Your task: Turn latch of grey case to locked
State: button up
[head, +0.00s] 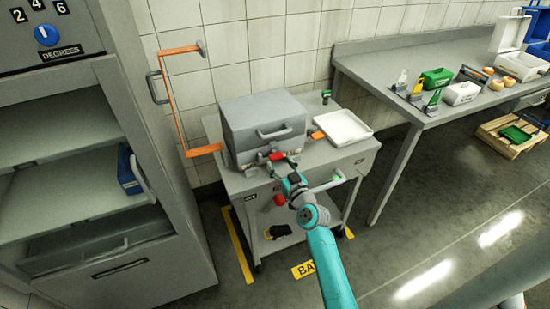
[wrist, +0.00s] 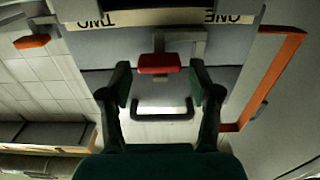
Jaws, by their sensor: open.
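The grey case (head: 262,118) sits shut on a grey cart, with a handle on its front. Its red latch (head: 277,156) is low on the front, partly behind my gripper (head: 284,165). In the wrist view, which is upside down, the red latch (wrist: 160,64) lies crosswise between the fingers of my gripper (wrist: 160,84). The fingers are open, with a gap on both sides of the latch. The case handle (wrist: 162,113) shows beyond it. Labels reading ONE (wrist: 228,17) and TWO (wrist: 95,20) are near the latch. Contact with the latch is not visible.
A tall grey cabinet (head: 105,170) with an orange bar (head: 171,100) stands left. A workbench (head: 385,75) with several items stands right.

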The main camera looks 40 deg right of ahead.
aim_at(276, 158)
jog(key=shift+x, duration=2.15)
jog(key=c, duration=0.9)
